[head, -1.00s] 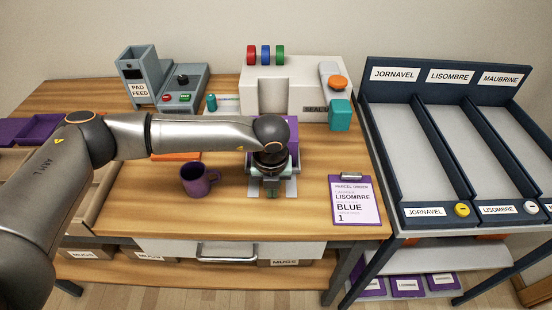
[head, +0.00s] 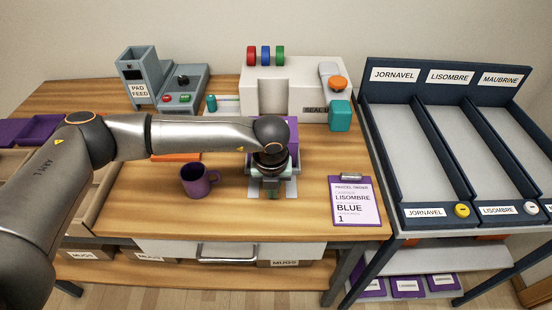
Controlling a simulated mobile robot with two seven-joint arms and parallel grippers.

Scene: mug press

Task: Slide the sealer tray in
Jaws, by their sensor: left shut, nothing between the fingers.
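The sealer (head: 258,92) is a white machine at the back of the wooden table, with red, blue and green rolls on top and an orange knob. A purple box (head: 291,126) stands in front of it, mostly hidden behind my left arm. My left gripper (head: 270,188) points down in front of the sealer and is shut and empty. It is over a pale plate (head: 288,189), which looks like the sealer tray; the gripper covers much of it, and I cannot tell whether they touch. My right gripper is not in view.
A purple mug (head: 200,181) stands left of the gripper. A clipboard (head: 355,202) lies to the right. The pad feed machine (head: 137,78) is at the back left. A teal block (head: 340,115) is beside the sealer. A dark rack (head: 450,140) stands at the right.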

